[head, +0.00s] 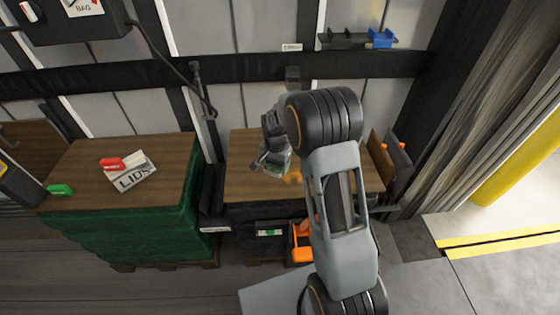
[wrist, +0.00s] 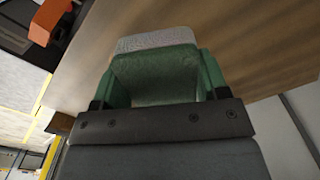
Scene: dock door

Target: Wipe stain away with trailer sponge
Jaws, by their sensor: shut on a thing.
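My gripper (head: 272,158) is over the left part of the right-hand wooden top (head: 240,180). In the wrist view its green fingers are shut on a block with a green body and a pale grey, fine-textured end, which looks like the sponge (wrist: 155,40). In the head view the sponge is small and partly hidden by the gripper. I cannot tell whether it touches the wood. A small orange patch (head: 292,177) shows beside the gripper, partly behind my arm; I cannot tell what it is. No stain is clearly visible; my arm hides part of the top.
A green-wrapped stack (head: 120,231) at left bears a LIDS box (head: 133,178), a red item (head: 112,163) and a green item (head: 60,189). A wall rail holds a blue clip (head: 381,38). A cable (head: 165,65) hangs behind. Open floor lies at right.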

